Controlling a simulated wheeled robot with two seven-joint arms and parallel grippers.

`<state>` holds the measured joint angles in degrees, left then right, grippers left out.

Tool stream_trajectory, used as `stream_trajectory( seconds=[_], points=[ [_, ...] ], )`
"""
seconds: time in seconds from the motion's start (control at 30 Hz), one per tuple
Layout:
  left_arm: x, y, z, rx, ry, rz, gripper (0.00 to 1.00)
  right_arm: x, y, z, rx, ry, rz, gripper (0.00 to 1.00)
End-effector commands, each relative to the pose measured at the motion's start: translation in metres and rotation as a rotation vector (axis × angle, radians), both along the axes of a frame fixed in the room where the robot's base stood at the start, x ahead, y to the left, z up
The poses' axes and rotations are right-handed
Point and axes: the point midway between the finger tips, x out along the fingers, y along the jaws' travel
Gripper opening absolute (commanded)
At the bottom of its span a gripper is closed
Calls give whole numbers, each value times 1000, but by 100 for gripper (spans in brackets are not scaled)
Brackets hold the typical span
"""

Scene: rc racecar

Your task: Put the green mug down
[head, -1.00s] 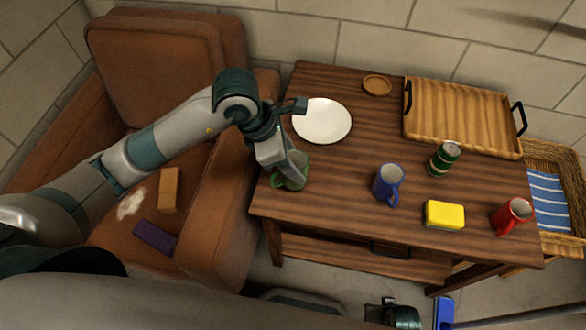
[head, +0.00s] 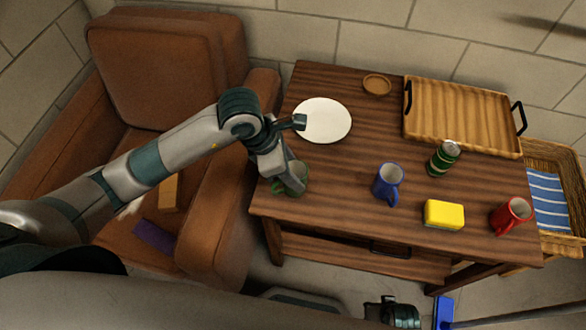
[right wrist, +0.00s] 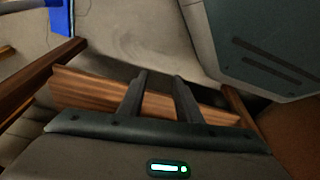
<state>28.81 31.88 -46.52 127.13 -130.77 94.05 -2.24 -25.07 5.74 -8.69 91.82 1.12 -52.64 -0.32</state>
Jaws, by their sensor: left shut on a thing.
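The green mug (head: 294,182) is upright at the left front part of the wooden table (head: 330,190). My left gripper (head: 287,178) reaches down from the left and is shut on the mug, covering part of it. I cannot tell whether the mug's base touches the tabletop. My right gripper (right wrist: 161,76) shows in the right wrist view with its two fingers apart and nothing between them; it is away from the mug, low in front of the table.
A white plate (head: 323,120) lies behind the mug. To the right are a blue mug (head: 387,182), a green can (head: 443,159), a yellow sponge (head: 444,214) and a red mug (head: 510,216). A wooden tray (head: 460,115) and a coaster (head: 376,84) are at the back. An armchair (head: 215,200) borders the table's left.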

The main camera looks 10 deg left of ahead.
Motion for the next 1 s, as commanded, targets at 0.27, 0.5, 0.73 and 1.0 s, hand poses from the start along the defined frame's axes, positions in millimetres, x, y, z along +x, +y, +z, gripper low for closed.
stream_trajectory(
  seconds=[0.27,0.5,0.73,1.0],
  points=[
    [0,0,0,0,0,0,63,-8,1,3,2,3,1,31],
    [0,0,1,0,0,0,63,-13,0,-1,0,15,0,31],
    [-1,6,16,0,-3,1,63,-9,-1,-7,-1,10,-1,31],
    [-8,22,59,0,-5,0,63,5,1,5,2,-9,0,31]
  ],
)
